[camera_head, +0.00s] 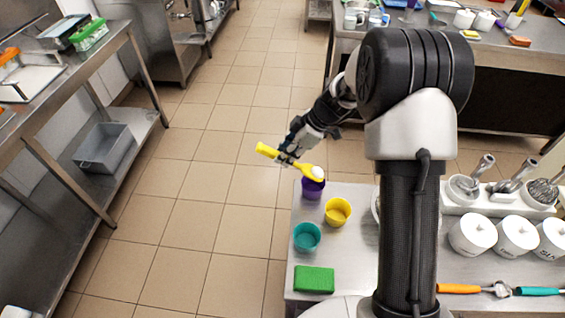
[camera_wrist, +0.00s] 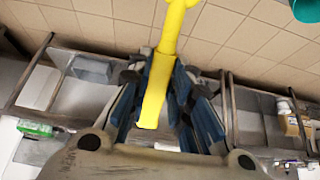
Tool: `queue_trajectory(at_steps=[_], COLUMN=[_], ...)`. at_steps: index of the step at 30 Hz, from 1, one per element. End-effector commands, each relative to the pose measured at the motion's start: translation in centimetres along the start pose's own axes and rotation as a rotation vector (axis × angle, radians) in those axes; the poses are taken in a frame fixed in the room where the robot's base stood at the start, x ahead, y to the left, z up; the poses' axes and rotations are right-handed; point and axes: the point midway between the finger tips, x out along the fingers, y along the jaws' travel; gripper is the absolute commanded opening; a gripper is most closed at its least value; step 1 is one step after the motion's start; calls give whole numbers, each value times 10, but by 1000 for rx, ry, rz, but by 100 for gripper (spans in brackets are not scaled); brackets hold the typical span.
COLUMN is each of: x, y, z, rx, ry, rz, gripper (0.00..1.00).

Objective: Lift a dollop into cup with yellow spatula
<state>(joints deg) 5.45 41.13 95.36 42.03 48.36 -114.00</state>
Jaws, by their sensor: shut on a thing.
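My gripper (camera_head: 287,154) is shut on the yellow spatula (camera_head: 299,163), holding it by the handle above the far left corner of the steel table. A white dollop (camera_head: 318,172) sits on the spatula's end. That end is over or just in front of the purple cup (camera_head: 312,189); I cannot tell its height above the rim. A yellow cup (camera_head: 338,212) and a teal cup (camera_head: 307,237) stand nearby. In the wrist view the yellow spatula (camera_wrist: 157,88) lies between the fingers (camera_wrist: 160,95); its far end is cut off by the frame's top.
A green sponge (camera_head: 314,279) lies at the near left of the table (camera_head: 345,256). White canisters (camera_head: 472,235), scoops in a white holder (camera_head: 480,203), and orange and teal-handled tools (camera_head: 460,288) lie right of my arm. Open floor lies left of the table.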

Motion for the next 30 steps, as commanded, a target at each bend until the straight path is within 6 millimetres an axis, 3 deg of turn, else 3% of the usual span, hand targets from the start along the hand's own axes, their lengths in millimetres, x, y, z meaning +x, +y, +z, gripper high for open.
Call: queue_trajectory(at_steps=[20,30], x=[-25,-54], y=[1,1], z=[14,30], rx=[2,7], ry=[243,504], rz=[4,2], gripper=[0,0])
